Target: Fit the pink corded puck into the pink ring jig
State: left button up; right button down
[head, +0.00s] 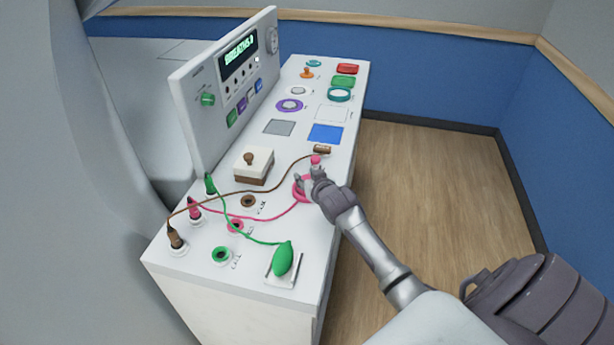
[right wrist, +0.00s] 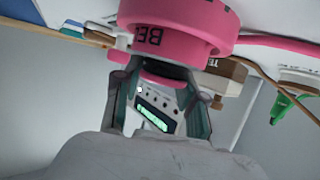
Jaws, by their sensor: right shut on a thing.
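My right gripper (head: 317,174) is at the right side of the console top, shut on the pink corded puck, whose pink knob (head: 315,160) shows just above the fingers. In the right wrist view, the fingers (right wrist: 157,92) close around the puck's narrow neck, and its pink body (right wrist: 185,46) carries dark lettering. The pink cord (head: 262,215) runs left from there to a pink plug (head: 194,210). My left gripper is out of view.
A brown corded piece (head: 322,149) lies just beyond my gripper. A green bulb (head: 283,259) lies nearer, and a brown-and-white box (head: 254,166) stands to the left. Brown and green cords cross the console top (head: 215,280). An upright panel (head: 230,75) borders the left.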

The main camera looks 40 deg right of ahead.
jog(key=shift+f, duration=0.15)
jog(key=c, duration=0.6)
grip_release()
jog(key=v, duration=1.2)
